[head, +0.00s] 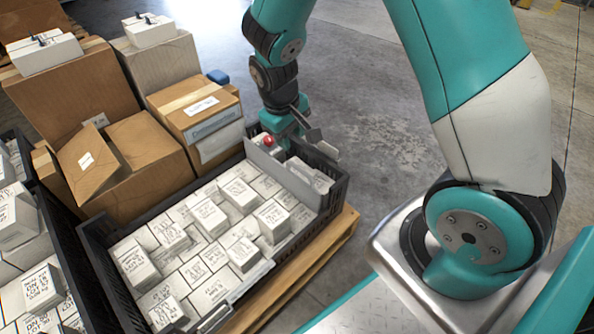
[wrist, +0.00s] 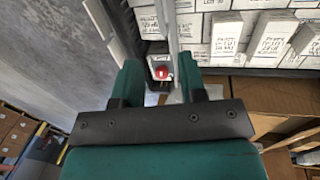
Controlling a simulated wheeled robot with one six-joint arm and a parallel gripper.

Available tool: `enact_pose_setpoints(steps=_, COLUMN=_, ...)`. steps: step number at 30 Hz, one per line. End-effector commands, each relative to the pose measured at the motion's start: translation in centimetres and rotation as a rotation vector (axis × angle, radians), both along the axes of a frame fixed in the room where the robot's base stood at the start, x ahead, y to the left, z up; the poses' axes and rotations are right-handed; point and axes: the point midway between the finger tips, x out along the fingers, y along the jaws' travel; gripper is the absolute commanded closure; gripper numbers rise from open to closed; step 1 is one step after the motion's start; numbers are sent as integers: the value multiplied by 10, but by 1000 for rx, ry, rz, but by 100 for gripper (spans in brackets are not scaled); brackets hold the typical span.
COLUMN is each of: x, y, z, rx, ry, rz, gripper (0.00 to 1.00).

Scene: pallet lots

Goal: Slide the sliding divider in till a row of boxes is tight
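The sliding divider is a light grey upright panel (head: 282,179) across the right end of a black crate (head: 104,258). A red knob (head: 268,141) sits at its far end. Rows of white labelled boxes (head: 208,216) fill the crate on the panel's left. My gripper (head: 290,130) is at the crate's far right corner, close to the knob. In the wrist view my gripper (wrist: 158,78) has its fingers spread apart, with the red knob (wrist: 162,72) showing between them. The panel's edge (wrist: 173,28) also shows there. I cannot tell whether a finger touches the divider.
Cardboard boxes (head: 195,112) stand close behind the crate, one with an open flap (head: 88,160). Another crate of white boxes (head: 35,230) is at the left. A wooden pallet (head: 300,262) lies under the crate. The floor (head: 375,120) beyond the right end is clear.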

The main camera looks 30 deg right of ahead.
Motion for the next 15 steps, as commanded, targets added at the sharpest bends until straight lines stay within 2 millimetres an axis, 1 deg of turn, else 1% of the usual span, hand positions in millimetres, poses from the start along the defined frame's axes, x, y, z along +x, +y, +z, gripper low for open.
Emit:
enact_pose_setpoints(steps=1, x=0, y=-3, z=-19, rx=-1, ry=4, rz=-2, gripper=62)
enact_pose_setpoints(steps=6, x=2, y=-10, z=-58, rx=1, ry=2, rz=0, gripper=62)
enact_pose_setpoints(steps=9, x=2, y=-14, z=-78, rx=1, ry=1, rz=0, gripper=62)
enact_pose_setpoints(steps=12, x=3, y=-17, z=-94, rx=1, ry=2, rz=0, gripper=62)
enact_pose_setpoints(steps=15, x=4, y=-20, z=-105, rx=1, ry=0, rz=0, gripper=62)
